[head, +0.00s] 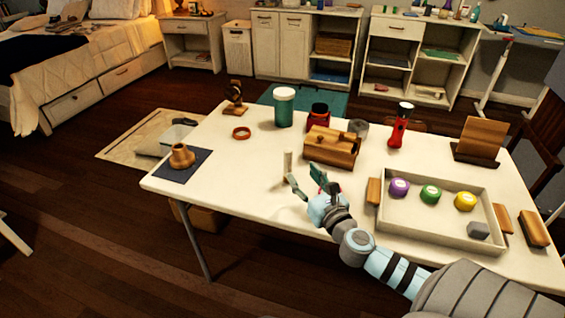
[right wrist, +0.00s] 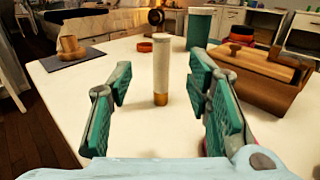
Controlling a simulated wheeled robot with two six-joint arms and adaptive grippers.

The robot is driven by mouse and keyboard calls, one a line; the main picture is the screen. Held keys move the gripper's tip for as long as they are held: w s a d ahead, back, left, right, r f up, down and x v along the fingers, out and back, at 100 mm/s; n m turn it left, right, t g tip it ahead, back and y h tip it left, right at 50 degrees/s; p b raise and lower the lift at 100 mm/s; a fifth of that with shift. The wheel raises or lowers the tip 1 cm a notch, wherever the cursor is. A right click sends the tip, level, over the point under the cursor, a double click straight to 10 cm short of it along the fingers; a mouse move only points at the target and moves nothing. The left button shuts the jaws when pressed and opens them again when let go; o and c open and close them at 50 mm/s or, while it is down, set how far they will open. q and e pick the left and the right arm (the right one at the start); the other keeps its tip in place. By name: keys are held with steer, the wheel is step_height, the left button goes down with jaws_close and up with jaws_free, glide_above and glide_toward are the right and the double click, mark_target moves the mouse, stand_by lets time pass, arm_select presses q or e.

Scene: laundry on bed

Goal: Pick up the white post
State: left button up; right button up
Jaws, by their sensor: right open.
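The white post (head: 288,163) stands upright on the white table, left of the middle in the head view. In the right wrist view the post (right wrist: 161,65) is a pale cylinder with a gold-brown foot, standing between and beyond my open fingers. My right gripper (head: 307,182) is open with green pads. In the right wrist view its fingers (right wrist: 158,100) are spread to either side of the post, with space around it and nothing held. My left gripper is out of view.
A wooden box (head: 331,148) stands close behind and right of the post. A tray (head: 440,237) with coloured jars is at right.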

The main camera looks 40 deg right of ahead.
mark_target(290, 157)
steer(key=x, duration=1)
steer(key=shift+w+d, duration=0.15)
steer(key=shift+w, duration=0.2)
jaws_close()
